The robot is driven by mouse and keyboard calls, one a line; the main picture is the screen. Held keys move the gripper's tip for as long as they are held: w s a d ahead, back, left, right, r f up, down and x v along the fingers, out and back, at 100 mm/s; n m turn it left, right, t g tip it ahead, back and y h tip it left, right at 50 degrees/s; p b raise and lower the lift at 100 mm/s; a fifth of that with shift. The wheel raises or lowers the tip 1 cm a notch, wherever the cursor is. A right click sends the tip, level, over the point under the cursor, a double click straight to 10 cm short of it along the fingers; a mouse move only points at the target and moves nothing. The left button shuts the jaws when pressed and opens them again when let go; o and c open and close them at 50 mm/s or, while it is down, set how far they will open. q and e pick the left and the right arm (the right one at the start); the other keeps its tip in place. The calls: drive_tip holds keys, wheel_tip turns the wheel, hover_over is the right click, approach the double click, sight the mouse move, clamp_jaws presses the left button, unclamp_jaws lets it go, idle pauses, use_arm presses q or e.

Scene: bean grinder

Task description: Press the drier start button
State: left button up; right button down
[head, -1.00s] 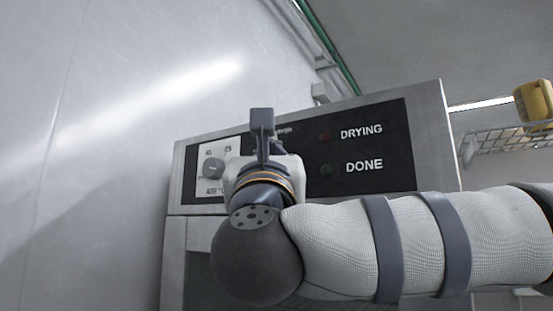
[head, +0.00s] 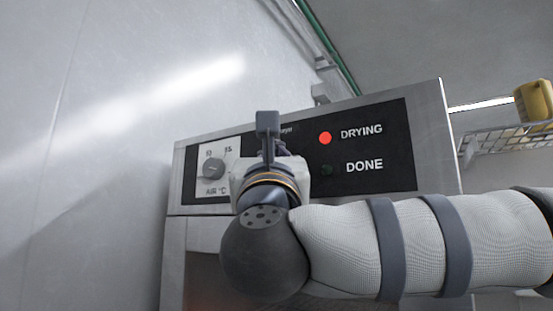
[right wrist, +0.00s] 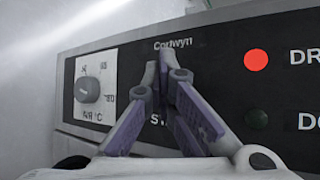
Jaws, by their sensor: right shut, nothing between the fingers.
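The drier (head: 430,140) stands ahead with a black control panel (head: 385,115). Its round DRYING lamp (head: 325,138) glows red, also in the right wrist view (right wrist: 256,60); the DONE lamp (head: 326,170) is dark green and unlit. My right gripper (right wrist: 161,62) is shut and empty, its fingertips together in front of the panel, below the "Corewyn"-like lettering. The start button itself is hidden behind the fingers; part of a label beginning "ST" shows beside them. Whether the fingertips touch the panel, I cannot tell. My left gripper is not in view.
A temperature dial (head: 213,168) on a white plate sits left of my right gripper. A plain pale wall is on the left. A wire shelf (head: 505,137) with a yellow container (head: 534,101) is at the far right.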

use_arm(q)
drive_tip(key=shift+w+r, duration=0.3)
use_arm(e)
drive_tip(key=shift+s+a+f, duration=0.1)
drive_tip(key=shift+s+a, duration=0.4)
drive_tip(key=shift+s, duration=0.15)
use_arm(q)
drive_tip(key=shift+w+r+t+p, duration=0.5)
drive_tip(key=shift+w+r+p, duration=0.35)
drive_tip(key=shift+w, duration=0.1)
use_arm(e)
drive_tip(key=s+a, duration=0.1)
drive_tip(key=s, duration=0.1)
drive_tip(key=s+a, duration=0.2)
